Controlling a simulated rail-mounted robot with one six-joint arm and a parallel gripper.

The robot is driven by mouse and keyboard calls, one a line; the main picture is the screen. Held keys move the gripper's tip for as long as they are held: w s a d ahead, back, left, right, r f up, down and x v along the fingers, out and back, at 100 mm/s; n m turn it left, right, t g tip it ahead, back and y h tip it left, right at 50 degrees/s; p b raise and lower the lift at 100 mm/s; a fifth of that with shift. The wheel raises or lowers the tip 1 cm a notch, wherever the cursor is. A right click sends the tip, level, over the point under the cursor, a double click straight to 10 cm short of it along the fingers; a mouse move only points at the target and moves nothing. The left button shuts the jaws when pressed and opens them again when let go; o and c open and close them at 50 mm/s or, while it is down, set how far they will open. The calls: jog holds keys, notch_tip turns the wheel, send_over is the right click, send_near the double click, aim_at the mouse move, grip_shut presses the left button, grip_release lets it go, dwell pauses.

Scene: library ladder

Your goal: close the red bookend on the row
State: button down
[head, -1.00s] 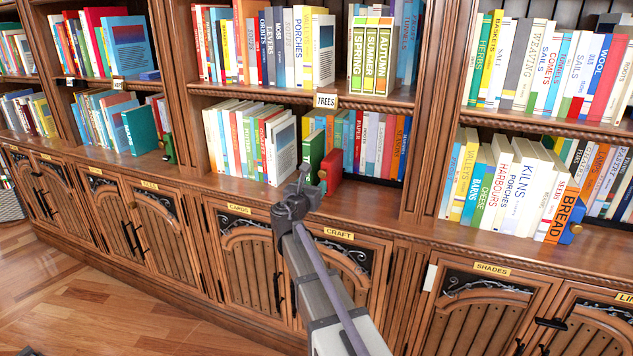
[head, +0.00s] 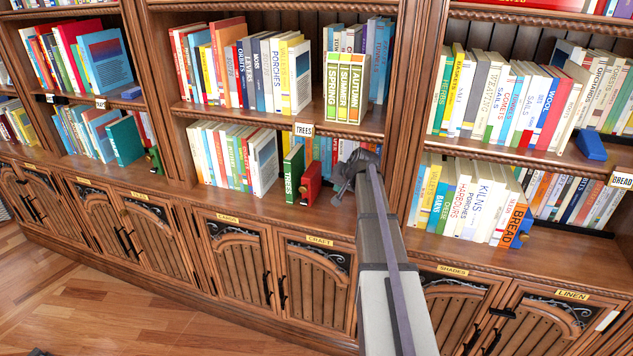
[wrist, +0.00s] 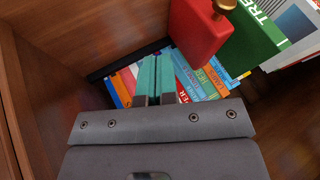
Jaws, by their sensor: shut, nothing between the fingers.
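The red bookend (head: 311,183) stands upright on the lower shelf, just right of the green TREES book (head: 292,175). I cannot tell whether they touch. The row (head: 235,155) of mostly pale books is left of the green book, with a small gap between. My gripper (head: 352,175) is right of the bookend, apart from it. In the wrist view the teal fingertips (wrist: 155,80) are together and empty. The red bookend (wrist: 197,32) with its brass knob (wrist: 225,5) is above and right of them there, and the green book (wrist: 255,35) is beyond it.
Behind the fingers, a back row of books (wrist: 200,75) stands deeper in the shelf. A wooden upright (head: 405,110) bounds the bay on the right. The TREES label (head: 304,129) is on the shelf edge above. Bare shelf lies in front of the back row, right of the bookend.

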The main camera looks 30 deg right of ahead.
jog(key=b, duration=0.9)
send_near(312, 199)
jog(key=d+f, duration=0.2)
jog(key=f, duration=0.3)
jog(key=shift+w+d+f, duration=0.2)
jog(key=shift+w+d, duration=0.1)
jog(key=shift+d, duration=0.1)
jog(key=shift+w+a+r+p, duration=0.2)
jog(key=shift+w+a+r, duration=0.05)
jog(key=shift+w+a, duration=0.25)
jog(key=shift+w+a+r+p, duration=0.2)
jog(key=shift+w+a+r, duration=0.05)
jog(key=shift+w+a, duration=0.65)
